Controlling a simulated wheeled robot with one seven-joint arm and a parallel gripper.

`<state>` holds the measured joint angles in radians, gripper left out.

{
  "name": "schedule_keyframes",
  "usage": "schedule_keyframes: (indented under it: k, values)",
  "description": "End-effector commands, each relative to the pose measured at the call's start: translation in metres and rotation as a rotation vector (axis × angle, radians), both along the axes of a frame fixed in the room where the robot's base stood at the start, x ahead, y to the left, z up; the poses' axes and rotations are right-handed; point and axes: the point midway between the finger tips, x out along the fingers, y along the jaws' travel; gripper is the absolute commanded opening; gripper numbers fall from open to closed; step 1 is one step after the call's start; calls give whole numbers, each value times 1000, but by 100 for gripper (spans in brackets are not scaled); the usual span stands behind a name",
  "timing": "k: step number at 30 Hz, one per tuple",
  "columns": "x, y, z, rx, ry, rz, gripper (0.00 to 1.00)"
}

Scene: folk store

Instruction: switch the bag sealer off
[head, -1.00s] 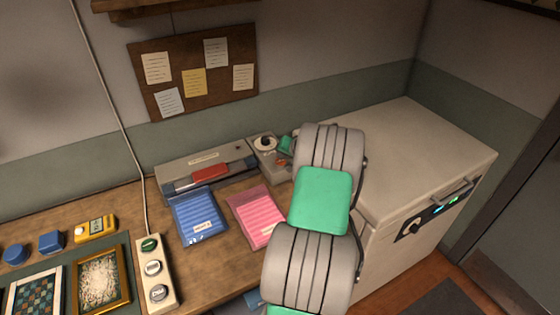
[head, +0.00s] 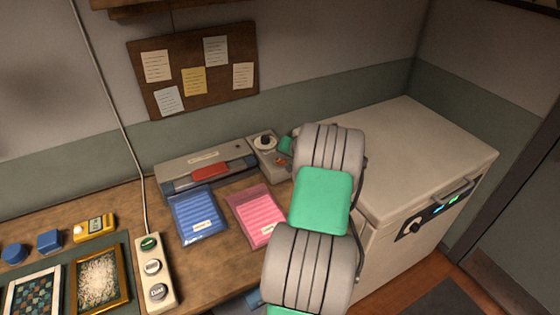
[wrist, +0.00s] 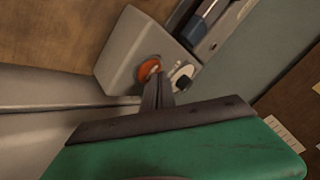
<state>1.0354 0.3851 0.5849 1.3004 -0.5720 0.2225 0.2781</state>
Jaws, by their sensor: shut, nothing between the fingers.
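The bag sealer (head: 232,158) lies along the back of the wooden counter, a long grey body with a red grip and a control box (head: 263,160) at its right end. The box carries a round dial (head: 265,142) and an orange-red switch (head: 281,161). In the wrist view the switch (wrist: 148,70) and the dial (wrist: 183,74) show close up. My gripper (wrist: 155,80) is shut and empty, its fingertips right at the switch and covering part of it. I cannot tell whether they touch it or which way it is set. In the head view my arm hides most of the gripper.
A blue pouch (head: 198,215) and a pink pouch (head: 257,215) lie in front of the sealer. A power strip (head: 155,270) with several round buttons lies left of them. A large white chest (head: 425,155) stands right of my arm. A notice board (head: 193,70) hangs behind.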

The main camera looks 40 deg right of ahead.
Motion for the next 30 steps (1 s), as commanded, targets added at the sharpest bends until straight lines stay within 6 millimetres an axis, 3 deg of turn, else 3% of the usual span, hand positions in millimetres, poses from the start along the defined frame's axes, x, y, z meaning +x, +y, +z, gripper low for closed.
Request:
schedule_keyframes:
  k: [24, 30]
  values:
    - [0, 0, 6, 0, 0, 0, 0]
    - [0, 0, 24, -2, -1, 0, 0]
